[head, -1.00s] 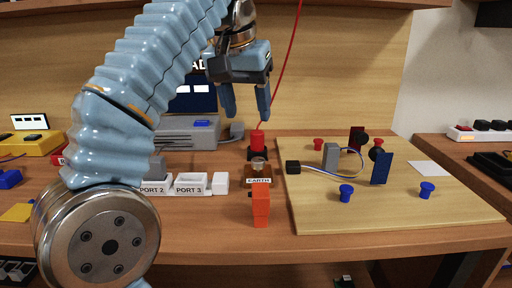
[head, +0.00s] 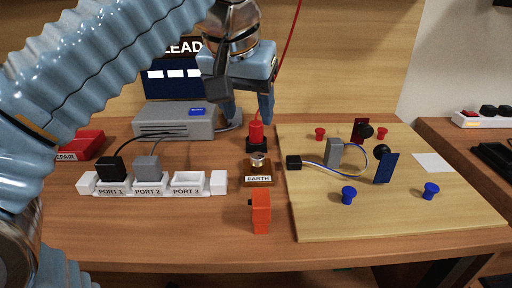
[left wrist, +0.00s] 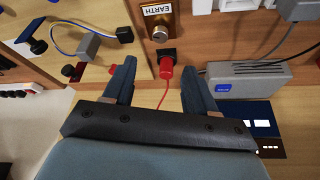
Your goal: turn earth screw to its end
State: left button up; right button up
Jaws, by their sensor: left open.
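The earth screw (head: 257,161) is a small round metal knob on a brown block labelled EARTH (head: 257,179), in the middle of the table. It also shows in the left wrist view (left wrist: 160,34), beyond the fingertips. A red plug (head: 256,132) with a red cable stands in a black socket just behind it. My left gripper (head: 252,112) is open and empty, above and behind the red plug in the head view. In the left wrist view its fingers (left wrist: 160,78) lie either side of the red plug's line, apart from the screw. My right gripper is not in view.
An orange block (head: 260,212) stands in front of the earth block. A white port strip (head: 160,188) is to the left, and a grey box (head: 172,122) behind it. A wooden board (head: 400,215) with pegs and wired parts fills the right. The red cable rises past my gripper.

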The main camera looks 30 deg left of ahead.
aim_at(257, 156)
pick_arm(q)
jog(key=b+x, duration=0.3)
jog(key=x, duration=0.9)
jog(key=shift+w+f, duration=0.1)
jog(key=shift+f, duration=0.2)
jog(key=shift+c, duration=0.2)
jog(key=c, duration=1)
